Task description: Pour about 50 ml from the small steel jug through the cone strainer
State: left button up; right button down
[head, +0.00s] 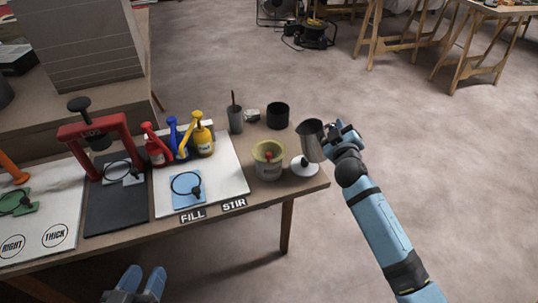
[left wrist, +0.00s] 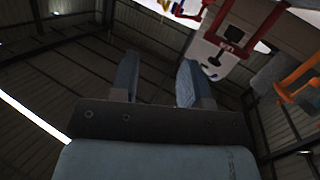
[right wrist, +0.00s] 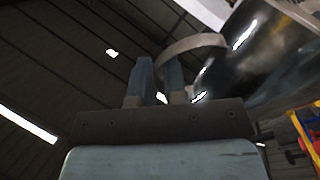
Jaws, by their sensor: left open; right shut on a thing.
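The small steel jug (head: 312,141) is held by my right gripper (head: 335,135) above the table's right end, nearly upright with a slight tilt. In the right wrist view, my right gripper (right wrist: 157,80) is shut on the jug's handle, and the jug (right wrist: 265,55) fills the upper right. The jug's contents are hidden.
A white round-based thing (head: 305,167) stands below the jug at the table corner. A black cup (head: 277,115) and grey holder (head: 235,118) stand behind the pot. Red, blue and yellow pump bottles (head: 203,138) stand left on a white board (head: 230,177).

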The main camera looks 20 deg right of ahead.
pick_arm(q)
jog(key=shift+w+d+r+t+h+b, duration=0.1)
jog(key=shift+d+r+t+h+b, duration=0.15)
jog(key=shift+r, duration=0.3)
jog(key=shift+w+d+r+t+h+b, duration=0.1)
jog(key=shift+d+r+t+h+b, duration=0.1)
jog(key=shift+r, duration=0.35)
jog(key=shift+d+r+t+h+b, duration=0.15)
jog(key=shift+d+r+t+b, duration=0.1)
jog(key=shift+r, duration=0.3)
pick_arm(e)
jog(key=shift+s+d+f+m, duration=0.15)
jog(key=shift+d+f+m, duration=0.45)
jog(key=shift+f+m, duration=0.2)
jog(key=shift+s+d+f+m, duration=0.1)
jog(key=shift+d+f+m, duration=0.45)
jog(key=shift+f+m, duration=0.25)
jog(key=shift+r, duration=0.1)
